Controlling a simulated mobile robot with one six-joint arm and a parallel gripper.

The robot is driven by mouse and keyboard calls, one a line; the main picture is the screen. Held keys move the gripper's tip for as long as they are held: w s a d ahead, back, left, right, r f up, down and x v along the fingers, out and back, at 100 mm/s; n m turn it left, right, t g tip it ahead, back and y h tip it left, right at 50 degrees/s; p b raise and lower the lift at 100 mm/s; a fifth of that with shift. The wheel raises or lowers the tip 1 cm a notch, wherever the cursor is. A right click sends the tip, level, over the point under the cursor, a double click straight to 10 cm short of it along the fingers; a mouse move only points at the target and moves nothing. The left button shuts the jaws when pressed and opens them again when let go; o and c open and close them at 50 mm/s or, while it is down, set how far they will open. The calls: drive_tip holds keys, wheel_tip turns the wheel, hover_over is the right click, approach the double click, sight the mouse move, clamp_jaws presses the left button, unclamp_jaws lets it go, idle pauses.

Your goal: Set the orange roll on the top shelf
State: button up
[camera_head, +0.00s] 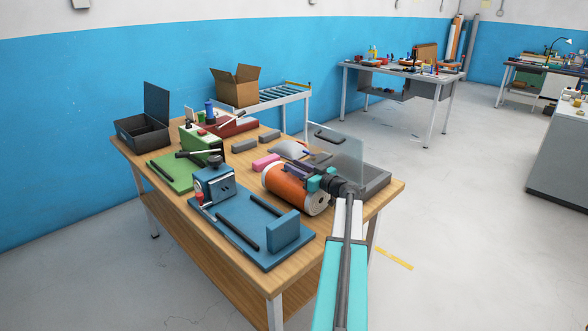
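The orange roll (284,187) lies on its side on the wooden workbench top (312,240), with its pale round end facing right and toward me. My gripper (318,180), with teal fingers, is at the upper right of the roll, overlapping its end in the picture. I cannot tell whether the fingers touch the roll or are apart from it, nor how wide they stand. Part of the roll's right side is hidden behind the gripper. The bench has a wooden lower shelf (205,252); no separate raised shelf is clear in this view.
A blue machine (245,222) stands in front of the roll. A grey device with a clear raised lid (343,150) is just behind my gripper. Open floor (440,240) lies right.

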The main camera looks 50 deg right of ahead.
drive_tip(key=shift+r, duration=0.15)
drive_tip(key=s, duration=0.4)
drive_tip(key=s+b, duration=0.1)
drive_tip(key=s, duration=0.3)
drive_tip(key=s+a+b, duration=0.1)
drive_tip(key=s, duration=0.3)
drive_tip(key=shift+o, duration=0.4)
drive_tip(key=shift+s+b, duration=0.1)
drive_tip(key=shift+b, duration=0.45)
drive_tip(key=shift+s+f+b, duration=0.3)
drive_tip(key=shift+b, duration=0.55)
drive_tip(key=shift+s+r+b, duration=0.25)
drive_tip(key=shift+s+b, duration=0.2)
drive_tip(key=shift+b, duration=0.25)
drive_tip(key=shift+w, duration=0.15)
